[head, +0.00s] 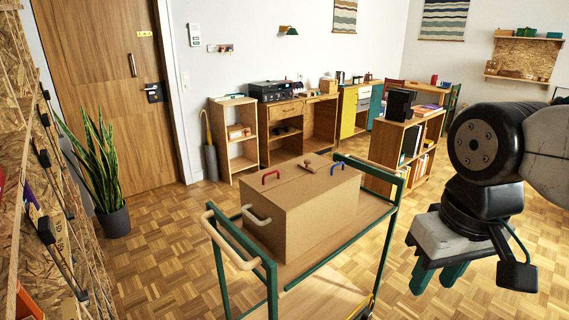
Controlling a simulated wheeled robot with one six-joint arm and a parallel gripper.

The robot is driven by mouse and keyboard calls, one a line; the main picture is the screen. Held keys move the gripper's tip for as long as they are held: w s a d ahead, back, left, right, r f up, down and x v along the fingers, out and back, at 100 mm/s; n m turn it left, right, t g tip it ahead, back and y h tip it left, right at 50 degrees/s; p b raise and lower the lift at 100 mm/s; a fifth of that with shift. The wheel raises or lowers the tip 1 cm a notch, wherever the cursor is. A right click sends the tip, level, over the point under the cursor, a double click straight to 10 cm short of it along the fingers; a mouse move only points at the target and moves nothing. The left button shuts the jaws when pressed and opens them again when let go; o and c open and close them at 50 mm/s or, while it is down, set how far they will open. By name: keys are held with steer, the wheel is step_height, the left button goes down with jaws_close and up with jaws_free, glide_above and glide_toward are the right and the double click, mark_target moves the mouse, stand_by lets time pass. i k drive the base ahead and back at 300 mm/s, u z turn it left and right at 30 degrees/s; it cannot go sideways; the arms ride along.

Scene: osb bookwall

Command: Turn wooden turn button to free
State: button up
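The wooden turn button (309,167) is a small brown knob-like piece on top of a brown box (300,215), between a red handle (270,175) and a blue handle (337,163). It is too small to tell clearly how it lies over the lid seam.
The box stands on a green-framed trolley (358,210) with a wooden top and a cream push handle (231,240). A low bookshelf (409,150) stands behind it. A plant (105,165) and an OSB wall (40,220) are at left. Parquet floor is free around the trolley.

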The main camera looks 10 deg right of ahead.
mark_target(307, 162)
steer(key=z, duration=0.85)
steer(key=k, duration=1.1)
steer(key=z, duration=1.15)
steer(key=i, duration=0.25)
steer(key=u, duration=0.85)
steer(key=i, duration=1.45)
steer(key=u, duration=1.25)
steer(key=i, duration=0.45)
steer(key=u, duration=0.3)
